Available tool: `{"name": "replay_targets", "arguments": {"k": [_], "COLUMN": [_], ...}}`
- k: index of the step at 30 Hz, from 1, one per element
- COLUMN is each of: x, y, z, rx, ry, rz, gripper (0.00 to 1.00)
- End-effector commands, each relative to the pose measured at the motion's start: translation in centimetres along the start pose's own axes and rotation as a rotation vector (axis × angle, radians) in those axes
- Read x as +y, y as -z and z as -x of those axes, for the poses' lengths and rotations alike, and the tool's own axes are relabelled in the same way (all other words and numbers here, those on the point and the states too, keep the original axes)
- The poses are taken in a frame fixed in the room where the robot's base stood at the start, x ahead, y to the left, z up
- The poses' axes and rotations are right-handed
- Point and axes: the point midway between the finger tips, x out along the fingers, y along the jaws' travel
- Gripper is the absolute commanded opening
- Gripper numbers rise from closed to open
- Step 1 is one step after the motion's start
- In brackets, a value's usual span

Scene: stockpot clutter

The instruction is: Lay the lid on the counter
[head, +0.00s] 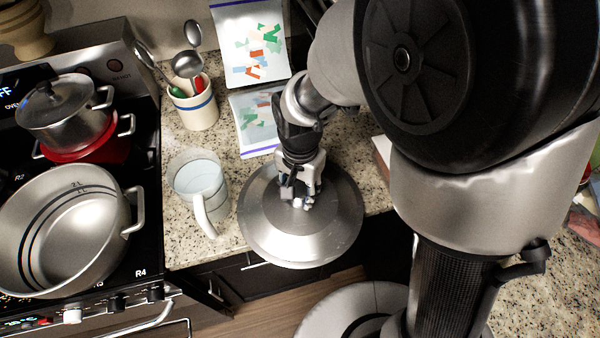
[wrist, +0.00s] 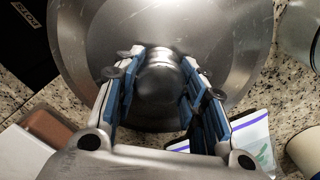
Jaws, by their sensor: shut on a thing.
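The lid (head: 265,230) is a wide, round, grey metal disc with a raised centre and a knob. My gripper (head: 300,198) comes down on it from above and is shut on its knob. In the wrist view the lid (wrist: 215,50) fills the upper middle, with the fingers (wrist: 157,65) on both sides of the rounded knob. The lid is over the front part of the speckled counter (head: 222,142), and its near side reaches past the front edge. I cannot tell whether it touches the counter.
A glass mug (head: 195,180) stands close to the lid's left side. A utensil crock (head: 194,108) and printed bags (head: 252,45) are behind. On the stove at left are a large open pot (head: 65,225) and a small lidded pot (head: 65,110). Little bare counter shows around the lid.

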Motion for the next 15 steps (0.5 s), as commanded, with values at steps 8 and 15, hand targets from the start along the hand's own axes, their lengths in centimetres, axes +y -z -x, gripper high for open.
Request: {"name": "replay_targets", "arguments": {"k": [8,15], "x": [0.01,0.0], "y": [-0.01,0.0], "z": [-0.28,-0.27], "rx": [0.0,0.0], "ry": [0.0,0.0], "rz": [0.0,0.0], "gripper": [0.47,0.58]}}
